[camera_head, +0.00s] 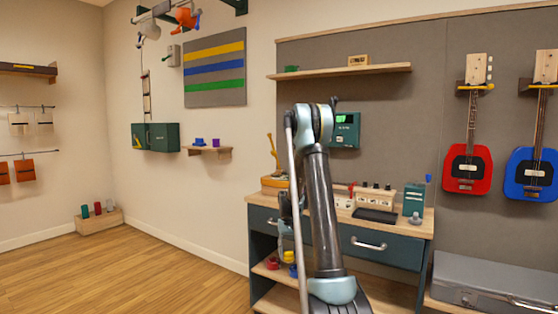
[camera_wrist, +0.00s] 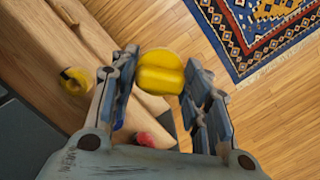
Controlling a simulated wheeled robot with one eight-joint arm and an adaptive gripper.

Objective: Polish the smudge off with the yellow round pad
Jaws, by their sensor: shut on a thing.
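My gripper (camera_wrist: 160,88) is shut on the yellow round pad (camera_wrist: 159,70), which sits between its two fingertips in the wrist view. The pad appears clear of the wooden shelf and above the floor. In the head view my arm stands in front of the workbench, and my gripper (camera_head: 284,238) is partly hidden, low by the bench's left side. A yellow thing (camera_head: 289,257) shows just below it; I cannot tell whether it is the held pad. I cannot make out a smudge in either view.
A yellow ring-shaped thing (camera_wrist: 75,80) lies on the wooden shelf (camera_wrist: 50,40). A red thing (camera_wrist: 152,128) shows beneath my gripper. The workbench (camera_head: 385,245) has drawers and small devices on top. Guitars (camera_head: 466,172) hang at right. Open wooden floor (camera_head: 130,275) lies left.

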